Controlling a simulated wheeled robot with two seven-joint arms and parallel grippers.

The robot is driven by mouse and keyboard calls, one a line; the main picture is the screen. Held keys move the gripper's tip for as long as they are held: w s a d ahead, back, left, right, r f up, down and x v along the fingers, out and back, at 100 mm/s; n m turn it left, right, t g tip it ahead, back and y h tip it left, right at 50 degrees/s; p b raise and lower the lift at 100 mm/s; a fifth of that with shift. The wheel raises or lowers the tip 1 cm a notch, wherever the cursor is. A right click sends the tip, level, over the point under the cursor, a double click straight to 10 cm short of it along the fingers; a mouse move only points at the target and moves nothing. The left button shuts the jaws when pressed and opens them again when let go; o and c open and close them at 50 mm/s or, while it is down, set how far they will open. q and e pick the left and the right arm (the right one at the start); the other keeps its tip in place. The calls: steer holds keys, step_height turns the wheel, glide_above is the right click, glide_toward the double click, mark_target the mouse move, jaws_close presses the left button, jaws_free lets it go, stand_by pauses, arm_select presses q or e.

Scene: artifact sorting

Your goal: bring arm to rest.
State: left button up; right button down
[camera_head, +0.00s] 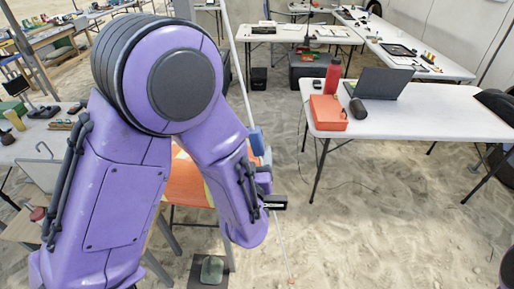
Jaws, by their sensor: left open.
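My left arm fills the left half of the head view, bent at the elbow with its forearm pointing down. My left gripper (275,202) shows only in small part, as a dark piece beside the forearm, and it is open. The forearm hides much of it. I see nothing held in the part that shows. My right gripper is out of view; only a purple bit of my right arm shows at the lower right edge.
An orange-topped table (188,185) stands behind my left arm. A white table (425,115) at the right bears a laptop (380,82), a red bottle (332,76) and an orange box (328,113). Open sand (370,220) lies at the lower middle and right.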

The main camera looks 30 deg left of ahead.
arm_select(q)
steer(key=p+v, duration=0.1)
steer(key=v, duration=0.1)
steer(key=shift+s+d, duration=0.15)
steer(key=shift+s, duration=0.25)
steer(key=shift+f, duration=0.1)
